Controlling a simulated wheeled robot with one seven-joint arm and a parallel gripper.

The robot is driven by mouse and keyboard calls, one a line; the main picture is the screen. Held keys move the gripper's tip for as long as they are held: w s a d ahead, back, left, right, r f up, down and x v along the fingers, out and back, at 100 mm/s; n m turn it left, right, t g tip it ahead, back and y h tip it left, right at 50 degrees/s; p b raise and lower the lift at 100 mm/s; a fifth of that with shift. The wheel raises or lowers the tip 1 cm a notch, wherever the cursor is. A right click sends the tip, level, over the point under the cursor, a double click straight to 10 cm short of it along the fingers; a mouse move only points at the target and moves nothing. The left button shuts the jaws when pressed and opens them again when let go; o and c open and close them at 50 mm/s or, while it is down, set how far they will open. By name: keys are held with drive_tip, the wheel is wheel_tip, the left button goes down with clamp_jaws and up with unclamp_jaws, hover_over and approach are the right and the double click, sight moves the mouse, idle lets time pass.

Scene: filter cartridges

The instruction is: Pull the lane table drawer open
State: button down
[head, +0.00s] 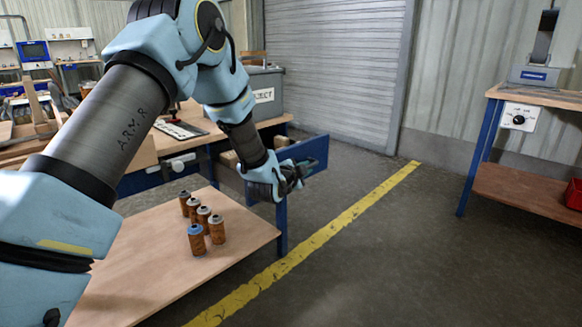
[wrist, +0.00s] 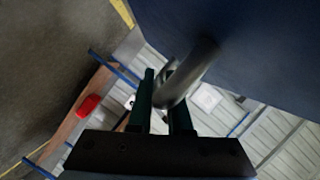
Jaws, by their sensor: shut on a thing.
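The lane table (head: 215,136) has a wooden top and blue legs. Its drawer stands pulled out on the right side, with its blue front (head: 314,152) well clear of the table. My gripper (head: 298,174) is at the outer face of that front. In the wrist view my gripper (wrist: 163,98) has its two dark fingers shut on the grey bar handle (wrist: 196,67). The blue drawer front (wrist: 255,50) fills the upper right there. In the head view my gripper hides the handle, and my arm hides part of the drawer's side.
Several orange-brown cartridges (head: 203,222) stand on a low wooden surface (head: 140,268) left of my gripper. A grey bin (head: 262,94) stands on the table. A side bench (head: 540,95) with a red bin (head: 574,194) is at right. The floor by the yellow line (head: 340,225) is clear.

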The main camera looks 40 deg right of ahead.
drive_tip(key=shift+s+d, duration=0.15)
drive_tip(key=shift+s, duration=0.6)
drive_tip(key=shift+s+d, duration=0.1)
drive_tip(key=shift+s, duration=0.65)
drive_tip(key=c, duration=0.8)
unclamp_jaws()
drive_tip(key=shift+c, duration=0.2)
drive_tip(key=v, duration=1)
drive_tip(key=shift+s+a, duration=0.2)
drive_tip(key=shift+a, duration=0.15)
